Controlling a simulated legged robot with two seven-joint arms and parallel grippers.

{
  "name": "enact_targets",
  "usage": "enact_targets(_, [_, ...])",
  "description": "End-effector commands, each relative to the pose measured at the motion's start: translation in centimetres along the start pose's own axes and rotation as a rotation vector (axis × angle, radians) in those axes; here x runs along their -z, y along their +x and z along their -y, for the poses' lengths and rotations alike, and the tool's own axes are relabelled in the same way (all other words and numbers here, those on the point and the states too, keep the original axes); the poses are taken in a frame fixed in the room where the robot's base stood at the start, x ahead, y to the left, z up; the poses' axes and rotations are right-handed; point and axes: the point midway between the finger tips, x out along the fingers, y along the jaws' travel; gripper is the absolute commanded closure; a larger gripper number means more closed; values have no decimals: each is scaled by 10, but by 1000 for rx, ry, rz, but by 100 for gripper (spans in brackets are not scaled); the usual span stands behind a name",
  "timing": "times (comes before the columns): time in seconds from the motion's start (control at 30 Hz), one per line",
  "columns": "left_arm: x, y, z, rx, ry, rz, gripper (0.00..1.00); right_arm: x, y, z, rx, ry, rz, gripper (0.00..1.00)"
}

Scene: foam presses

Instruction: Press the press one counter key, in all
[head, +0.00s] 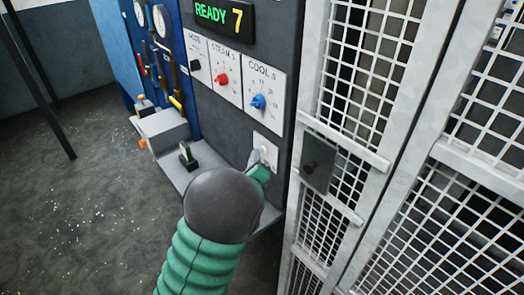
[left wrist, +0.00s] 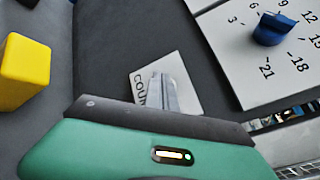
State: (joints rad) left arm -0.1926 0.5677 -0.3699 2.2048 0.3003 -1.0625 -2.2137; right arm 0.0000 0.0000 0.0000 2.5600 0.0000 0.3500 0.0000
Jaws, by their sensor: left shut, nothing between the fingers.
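The counter key's small white plate (head: 266,146) is low on the grey press panel, below the COOL dial. In the left wrist view, the plate (left wrist: 188,80) shows the letters "COUN", with the rest covered by my fingers. My left gripper (head: 257,161) is shut and empty, with its tips at the plate. In the left wrist view, the left gripper (left wrist: 166,96) lies over the plate's middle and hides the key. I cannot tell whether the tips touch the key. The display (head: 224,18) above reads "READY 7". My right gripper is not in view.
Above the plate are three dials with a black knob (head: 194,65), a red knob (head: 221,79) and a blue knob (head: 258,101). A mesh guard door (head: 348,200) stands close on the right. Open floor lies left.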

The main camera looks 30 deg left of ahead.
Motion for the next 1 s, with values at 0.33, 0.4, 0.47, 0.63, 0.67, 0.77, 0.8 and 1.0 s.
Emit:
enact_targets(0.33, [2, 3, 2, 0, 0, -1, 100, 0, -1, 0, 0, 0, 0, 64])
enact_targets(0.4, [3, 4, 3, 0, 0, -1, 100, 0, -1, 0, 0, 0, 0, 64])
enact_targets(0.47, [3, 4, 3, 0, 0, 0, 100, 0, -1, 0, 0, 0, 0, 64])
enact_targets(0.63, [4, 6, 5, 1, 0, 0, 100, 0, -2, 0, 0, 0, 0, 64])
enact_targets(0.67, [4, 6, 5, 1, 0, 0, 100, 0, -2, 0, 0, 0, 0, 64])
enact_targets(0.77, [4, 6, 5, 1, 0, 0, 100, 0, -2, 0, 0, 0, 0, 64])
enact_targets(0.8, [4, 6, 5, 1, 0, 0, 100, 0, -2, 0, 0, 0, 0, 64])
enact_targets(1.0, [4, 5, 4, 1, 0, 0, 100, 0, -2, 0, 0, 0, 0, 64])
